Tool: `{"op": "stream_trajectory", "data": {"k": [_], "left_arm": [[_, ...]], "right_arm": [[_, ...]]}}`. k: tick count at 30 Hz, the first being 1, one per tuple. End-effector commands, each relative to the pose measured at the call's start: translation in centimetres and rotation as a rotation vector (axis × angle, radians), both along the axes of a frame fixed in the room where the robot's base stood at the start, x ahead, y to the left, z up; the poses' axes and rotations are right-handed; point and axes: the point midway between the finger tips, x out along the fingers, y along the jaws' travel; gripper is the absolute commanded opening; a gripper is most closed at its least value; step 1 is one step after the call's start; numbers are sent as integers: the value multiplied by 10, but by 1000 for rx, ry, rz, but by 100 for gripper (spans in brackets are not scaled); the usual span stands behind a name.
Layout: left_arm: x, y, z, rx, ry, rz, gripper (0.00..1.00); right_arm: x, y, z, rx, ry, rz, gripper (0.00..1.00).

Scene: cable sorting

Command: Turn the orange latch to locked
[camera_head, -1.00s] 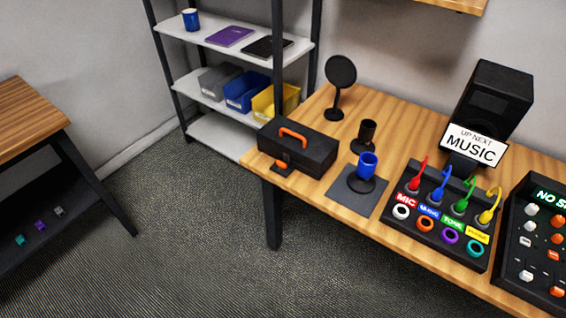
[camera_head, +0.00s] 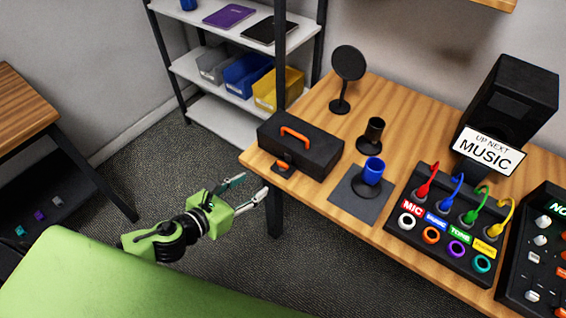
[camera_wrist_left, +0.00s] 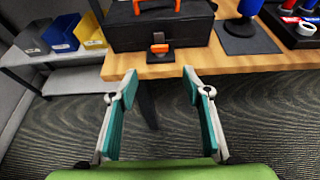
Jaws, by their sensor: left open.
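The orange latch (camera_head: 281,166) is on the front of the black case (camera_head: 308,148) with an orange handle, at the left end of the wooden table. In the left wrist view the orange latch (camera_wrist_left: 159,48) sits low on the case front (camera_wrist_left: 185,30), above a small dark plate at the table edge. My left gripper (camera_head: 252,187) is open and empty. It is in front of the table edge, apart from the latch. In the left wrist view its fingers (camera_wrist_left: 160,90) are spread wide, with the latch beyond them. My right gripper is not in view.
A shelf with bins (camera_head: 250,78) stands behind. The floor between the tables is clear.

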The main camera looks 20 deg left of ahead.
Motion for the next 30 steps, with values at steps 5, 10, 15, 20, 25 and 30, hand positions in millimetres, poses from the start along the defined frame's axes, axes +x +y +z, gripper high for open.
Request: {"op": "stream_trajectory", "data": {"k": [5,10,15,20,25,30], "left_arm": [[16,-5,-4,-1,-4,3,44],[42,-14,-15,-4,-3,4,44],[71,-26,-28,-5,-2,4,44],[95,-35,-40,-5,0,3,44],[111,-40,-49,-4,1,3,44],[118,-43,-52,-4,1,3,44]], "right_arm": [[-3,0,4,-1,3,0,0],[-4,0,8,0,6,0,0],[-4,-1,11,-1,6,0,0],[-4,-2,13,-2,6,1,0],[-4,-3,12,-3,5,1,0],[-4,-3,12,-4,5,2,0]]}}
